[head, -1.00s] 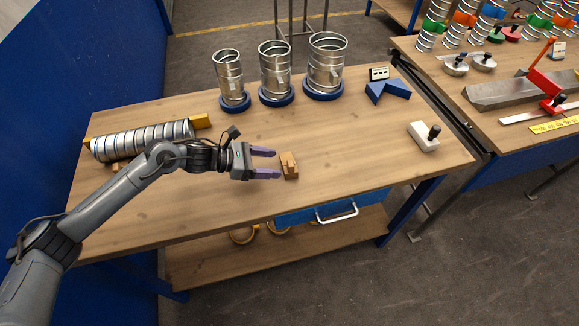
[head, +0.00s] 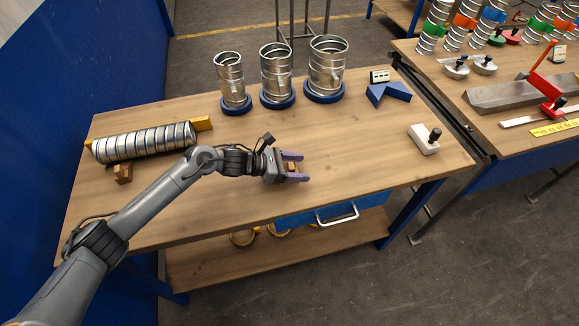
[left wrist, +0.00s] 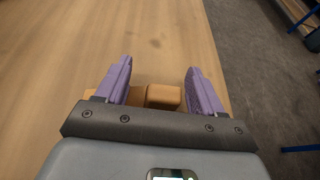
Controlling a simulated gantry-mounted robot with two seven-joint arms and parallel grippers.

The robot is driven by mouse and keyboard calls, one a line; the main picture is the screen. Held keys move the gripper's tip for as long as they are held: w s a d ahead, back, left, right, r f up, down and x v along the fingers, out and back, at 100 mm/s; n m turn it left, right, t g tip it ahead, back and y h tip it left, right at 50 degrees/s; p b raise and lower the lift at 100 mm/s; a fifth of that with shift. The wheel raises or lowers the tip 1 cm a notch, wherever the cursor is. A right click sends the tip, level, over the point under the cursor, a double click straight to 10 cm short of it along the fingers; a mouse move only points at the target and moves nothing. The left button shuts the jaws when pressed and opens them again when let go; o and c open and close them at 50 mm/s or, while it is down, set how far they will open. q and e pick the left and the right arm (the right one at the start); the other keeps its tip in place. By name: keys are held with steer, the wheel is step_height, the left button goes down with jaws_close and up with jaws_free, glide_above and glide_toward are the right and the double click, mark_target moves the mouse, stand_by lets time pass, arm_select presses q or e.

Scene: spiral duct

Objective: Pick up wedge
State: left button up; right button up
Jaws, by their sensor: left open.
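The wooden wedge (head: 292,166) is a small tan block on the bench top, near the middle. My left gripper (head: 304,167) is open around it, with one purple finger on either side. In the left wrist view, the wedge (left wrist: 163,96) lies low between the two fingers of the gripper (left wrist: 159,66), close to the palm. A gap shows between the wedge and the right finger. The gripper body hides part of the wedge. A second brown wooden block (head: 122,173) sits beside the long spiral duct (head: 145,142) at the left. My right gripper is not in view.
Three upright metal ducts on blue bases, one of them the middle duct (head: 276,72), stand along the back edge. A blue V-shaped block (head: 388,93) and a white block with a black knob (head: 424,140) are at the right. The bench front is clear.

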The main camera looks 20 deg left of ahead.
arm_select(q)
steer(key=shift+c, duration=0.4)
steer(key=c, duration=1)
jaws_close()
steer(key=shift+f, duration=0.1)
